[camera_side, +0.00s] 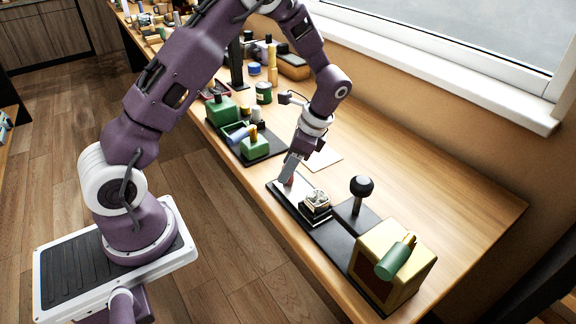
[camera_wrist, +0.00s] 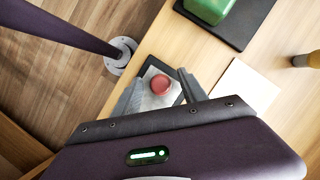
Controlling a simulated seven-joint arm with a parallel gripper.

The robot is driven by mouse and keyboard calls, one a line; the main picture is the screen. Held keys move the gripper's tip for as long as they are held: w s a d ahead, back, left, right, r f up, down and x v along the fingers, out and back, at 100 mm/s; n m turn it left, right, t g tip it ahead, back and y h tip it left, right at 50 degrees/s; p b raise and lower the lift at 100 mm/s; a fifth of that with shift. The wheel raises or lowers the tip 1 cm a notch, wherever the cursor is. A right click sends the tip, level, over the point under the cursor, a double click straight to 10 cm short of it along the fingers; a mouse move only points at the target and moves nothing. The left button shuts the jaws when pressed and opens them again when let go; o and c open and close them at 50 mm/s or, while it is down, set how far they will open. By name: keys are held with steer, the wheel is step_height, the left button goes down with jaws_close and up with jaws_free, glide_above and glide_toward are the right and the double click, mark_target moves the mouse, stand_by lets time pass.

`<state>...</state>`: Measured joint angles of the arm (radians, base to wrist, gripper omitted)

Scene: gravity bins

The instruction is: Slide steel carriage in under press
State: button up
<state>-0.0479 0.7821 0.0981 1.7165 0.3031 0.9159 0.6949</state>
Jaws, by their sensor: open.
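The steel carriage shows as a pale metal plate (camera_wrist: 148,99) with a red round knob (camera_wrist: 160,84) in the wrist view. In the side view its pale plate (camera_side: 301,203) lies on a long black base (camera_side: 325,238) at the table's front edge. The press seems to be the gold block (camera_side: 393,262) with a green cylinder (camera_side: 395,258) at the base's right end. My gripper (camera_side: 288,172) is over the base's left end, pointing down. In the wrist view its open fingers (camera_wrist: 160,88) appear either side of the red knob. Whether they touch it is unclear.
A small metal block (camera_side: 317,199) stands on the base between my gripper and the gold block. A black ball-topped lever (camera_side: 361,187) rises behind it. Green blocks (camera_side: 254,146) on another black base stand to the left. The table behind the lever is clear.

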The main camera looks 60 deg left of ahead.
steer(key=shift+f, duration=0.2)
jaws_close()
steer(key=shift+r, duration=0.1)
stand_by(1.2)
